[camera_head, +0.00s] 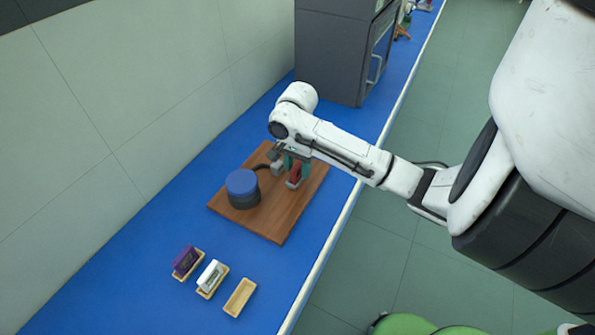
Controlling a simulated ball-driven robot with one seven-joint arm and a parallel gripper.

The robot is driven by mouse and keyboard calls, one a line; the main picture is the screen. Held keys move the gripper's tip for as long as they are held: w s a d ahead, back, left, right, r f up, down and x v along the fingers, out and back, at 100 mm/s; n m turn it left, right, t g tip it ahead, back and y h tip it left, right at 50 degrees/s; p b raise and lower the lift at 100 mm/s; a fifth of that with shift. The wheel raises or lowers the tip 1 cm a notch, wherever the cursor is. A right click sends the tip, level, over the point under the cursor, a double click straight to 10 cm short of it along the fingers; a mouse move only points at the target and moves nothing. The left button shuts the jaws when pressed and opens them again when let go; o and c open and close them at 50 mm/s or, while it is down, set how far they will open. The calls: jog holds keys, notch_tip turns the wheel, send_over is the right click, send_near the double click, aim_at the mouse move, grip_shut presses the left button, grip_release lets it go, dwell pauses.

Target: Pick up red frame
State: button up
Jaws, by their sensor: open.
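A red frame (295,178) stands on the wooden board (272,226) on the blue bench. It is small in the head view and partly hidden by my arm and gripper. My gripper (289,167) points down over the board, right at the red frame. It is open. I cannot tell whether the fingers are around the frame or just above it. A grey-green part shows beside the red.
A dark cylinder with a blue top (242,187) stands on the board, left of my gripper. Nearer are a purple block in a tray (186,262), a white block in a tray (211,278) and an empty tray (240,297). A dark cabinet (335,50) stands behind.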

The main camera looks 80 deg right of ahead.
grip_shut()
dwell(0.3)
jog(key=shift+r, duration=0.1)
